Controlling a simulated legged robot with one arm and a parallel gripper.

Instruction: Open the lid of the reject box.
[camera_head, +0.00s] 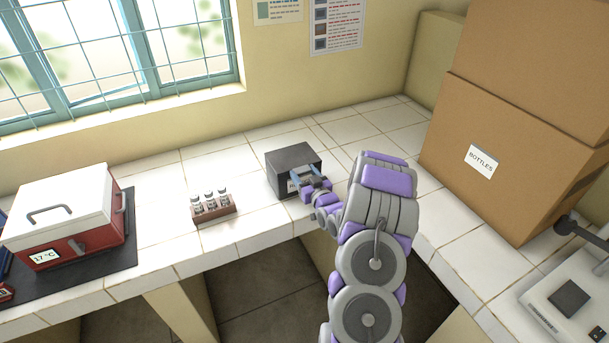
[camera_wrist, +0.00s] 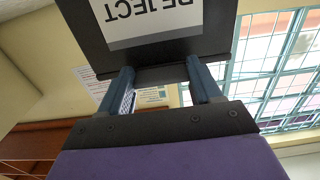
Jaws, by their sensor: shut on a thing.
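The reject box (camera_head: 293,156) is a small dark grey box on the white tiled counter, in the middle of the head view. Its lid looks closed, lying flat on top. In the wrist view the box (camera_wrist: 80,28) fills the top, with its white REJECT label (camera_wrist: 150,22) upside down. My gripper (camera_head: 308,178) is at the front upper edge of the box. In the wrist view the two blue fingers of my gripper (camera_wrist: 164,78) reach the dark lid edge and are shut on it. My gripper hides part of the box front and label in the head view.
A rack of small vials (camera_head: 212,207) stands left of the box. A red and white incubator (camera_head: 65,215) sits on a dark mat farther left. Large cardboard boxes (camera_head: 500,130) and a white device (camera_head: 575,290) are at the right. Counter behind the box is clear up to the wall.

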